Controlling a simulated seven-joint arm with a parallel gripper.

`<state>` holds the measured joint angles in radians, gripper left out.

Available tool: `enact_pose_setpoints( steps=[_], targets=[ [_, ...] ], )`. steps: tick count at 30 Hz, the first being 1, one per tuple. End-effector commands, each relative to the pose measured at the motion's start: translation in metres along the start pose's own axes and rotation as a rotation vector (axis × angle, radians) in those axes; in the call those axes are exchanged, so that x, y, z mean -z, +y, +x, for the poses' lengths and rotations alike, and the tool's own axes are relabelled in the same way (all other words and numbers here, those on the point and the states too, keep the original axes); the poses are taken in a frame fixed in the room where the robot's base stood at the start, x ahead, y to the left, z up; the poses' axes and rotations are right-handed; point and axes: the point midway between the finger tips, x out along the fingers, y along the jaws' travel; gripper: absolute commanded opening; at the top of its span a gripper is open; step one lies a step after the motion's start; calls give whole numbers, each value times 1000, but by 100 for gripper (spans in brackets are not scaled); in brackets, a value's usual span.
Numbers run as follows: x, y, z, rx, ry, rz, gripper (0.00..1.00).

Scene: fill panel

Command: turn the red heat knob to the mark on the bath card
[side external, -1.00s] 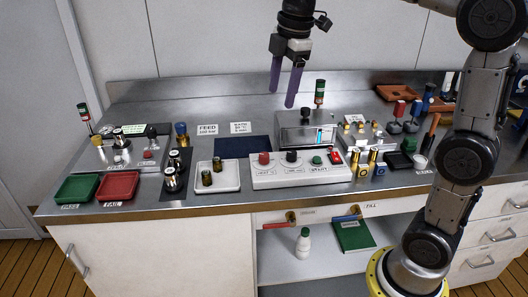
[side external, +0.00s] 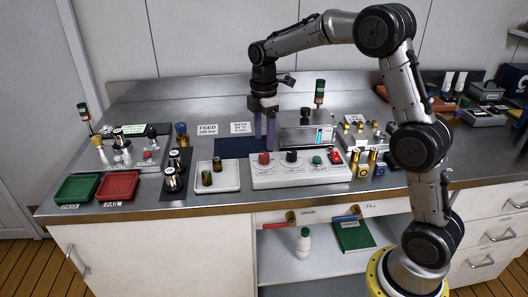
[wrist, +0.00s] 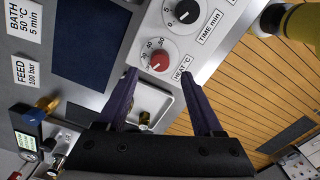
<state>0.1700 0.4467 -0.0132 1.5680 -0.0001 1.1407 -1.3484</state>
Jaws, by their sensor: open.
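The red heat knob (side external: 264,158) is at the left end of the white control panel (side external: 275,181). In the wrist view the red knob (wrist: 160,62) sits on a dial with numbers, beside the label HEAT °C. The bath card (side external: 241,129) stands behind the panel; in the wrist view the bath card (wrist: 24,17) reads 50 °C, 5 min. My gripper (side external: 264,140) is open and empty, pointing down over the heat knob. In the wrist view its two purple fingers (wrist: 163,84) are apart, with the knob just beyond their tips, not between them.
The black time knob (side external: 291,156) and green start button (side external: 317,160) are to the right on the panel. A white tray (side external: 230,187) with two brass pieces is left of it. The feed card (side external: 207,130) and a dark blue mat (side external: 232,148) lie behind.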

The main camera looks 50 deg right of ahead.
Motion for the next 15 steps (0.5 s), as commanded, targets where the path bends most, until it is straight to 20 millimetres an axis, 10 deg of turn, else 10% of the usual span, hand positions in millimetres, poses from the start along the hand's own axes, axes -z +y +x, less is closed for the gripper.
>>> enact_pose_setpoints(
  steps=[15],
  targets=[
    [0, 0, 56, 0, 0, 0, 68]
  ],
)
